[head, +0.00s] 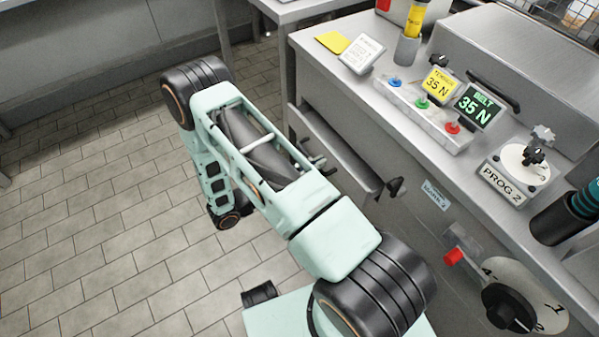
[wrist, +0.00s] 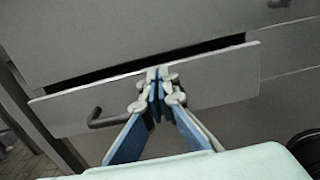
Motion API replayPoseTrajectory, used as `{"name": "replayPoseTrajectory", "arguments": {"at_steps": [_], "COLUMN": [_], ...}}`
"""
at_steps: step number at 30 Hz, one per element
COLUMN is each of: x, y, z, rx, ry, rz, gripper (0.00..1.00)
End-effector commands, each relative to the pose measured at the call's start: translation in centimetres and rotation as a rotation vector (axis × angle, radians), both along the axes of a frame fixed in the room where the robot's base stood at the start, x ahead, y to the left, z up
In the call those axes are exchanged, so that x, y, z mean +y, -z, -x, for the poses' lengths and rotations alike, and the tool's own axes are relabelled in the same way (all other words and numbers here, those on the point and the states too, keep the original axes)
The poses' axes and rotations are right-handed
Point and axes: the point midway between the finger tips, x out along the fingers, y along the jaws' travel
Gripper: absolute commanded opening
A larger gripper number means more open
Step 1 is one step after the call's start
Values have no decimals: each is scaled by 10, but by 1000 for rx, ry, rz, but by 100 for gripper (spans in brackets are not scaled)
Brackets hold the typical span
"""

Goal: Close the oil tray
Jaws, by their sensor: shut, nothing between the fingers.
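The oil tray (wrist: 225,78) shows in the wrist view as a wide pale grey front panel with a dark bar handle (wrist: 108,119) at its lower left. A dark gap runs along the panel's top edge, so the tray stands partly out from the cabinet. In the head view the tray (head: 352,174) juts from the cabinet front, partly hidden by my arm. My gripper (wrist: 158,76) is shut and empty, its fingertips in front of the panel's middle near the top edge. I cannot tell whether they touch it. The handle is left of the fingers.
The machine counter (head: 330,55) carries a row of coloured buttons (head: 424,103), a belt display (head: 478,105) and a PROG 2 dial (head: 525,160). A red switch (head: 454,257) and a numbered dial (head: 512,305) sit on the cabinet front. Tiled floor (head: 90,220) at left is clear.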

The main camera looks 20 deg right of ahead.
Motion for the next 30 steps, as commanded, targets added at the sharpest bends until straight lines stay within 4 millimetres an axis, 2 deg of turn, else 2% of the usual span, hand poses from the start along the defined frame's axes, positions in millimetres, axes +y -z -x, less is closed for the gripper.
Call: {"name": "replayPoseTrajectory", "arguments": {"at_steps": [3, 6, 20, 30], "x": [-14, -20, -25, -71], "y": [1, 0, 0, 0], "z": [-2, -4, -5, -14], "rx": [0, 0, -1, 0], "ry": [2, 1, 0, 0], "rz": [0, -1, 0, 2], "gripper": [0, 0, 0, 0]}}
